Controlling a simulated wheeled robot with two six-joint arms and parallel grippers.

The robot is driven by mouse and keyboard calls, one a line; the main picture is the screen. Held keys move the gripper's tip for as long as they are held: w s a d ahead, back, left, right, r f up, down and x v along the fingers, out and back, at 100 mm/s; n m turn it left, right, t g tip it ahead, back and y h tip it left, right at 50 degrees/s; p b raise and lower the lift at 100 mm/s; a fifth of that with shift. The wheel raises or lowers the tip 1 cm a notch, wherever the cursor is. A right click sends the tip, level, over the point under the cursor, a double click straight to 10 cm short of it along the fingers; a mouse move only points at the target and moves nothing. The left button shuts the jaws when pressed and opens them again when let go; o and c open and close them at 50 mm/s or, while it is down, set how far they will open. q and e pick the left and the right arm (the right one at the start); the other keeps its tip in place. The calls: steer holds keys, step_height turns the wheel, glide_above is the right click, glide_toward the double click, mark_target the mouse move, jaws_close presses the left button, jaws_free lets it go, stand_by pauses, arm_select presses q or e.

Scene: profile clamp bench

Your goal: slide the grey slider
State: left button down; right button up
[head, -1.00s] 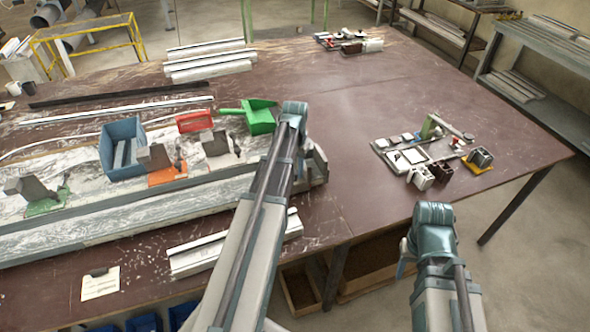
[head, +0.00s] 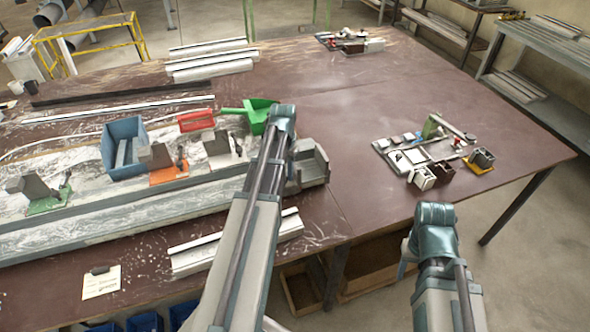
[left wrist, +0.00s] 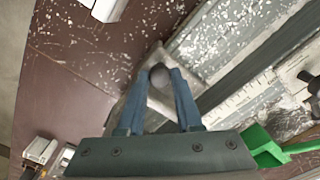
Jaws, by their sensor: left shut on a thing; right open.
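In the left wrist view, my left gripper (left wrist: 159,78) is shut on a dark round knob (left wrist: 158,73). The knob stands on a light grey piece that looks like the grey slider (left wrist: 157,101), beside a rail with a ruler scale. In the head view my left arm reaches over the right part of the long rail bench (head: 130,222) and hides the left gripper, the knob and most of what lies under them. My right gripper (head: 404,262) is partly seen at the table's front edge, open, away from the bench.
Clamps on orange (head: 168,173) and green (head: 47,202) bases, a blue bin (head: 123,150), a red piece (head: 196,121) and a green scoop (head: 258,111) are on or behind the bench. Small parts (head: 425,160) lie at right.

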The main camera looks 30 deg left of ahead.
arm_select(q)
steer(key=s+a, duration=1.2)
steer(key=s, duration=0.3)
steer(key=s+a, duration=1.3)
steer(key=s, duration=0.2)
steer(key=s+a, duration=1.3)
steer(key=s, duration=0.1)
steer(key=shift+s, duration=0.4)
steer(key=c, duration=0.6)
jaws_free()
steer(key=shift+w, duration=0.1)
step_height(320, 180, up, 14)
steer(key=p, duration=1.3)
steer(key=shift+f+p, duration=0.1)
steer(key=shift+p, duration=0.3)
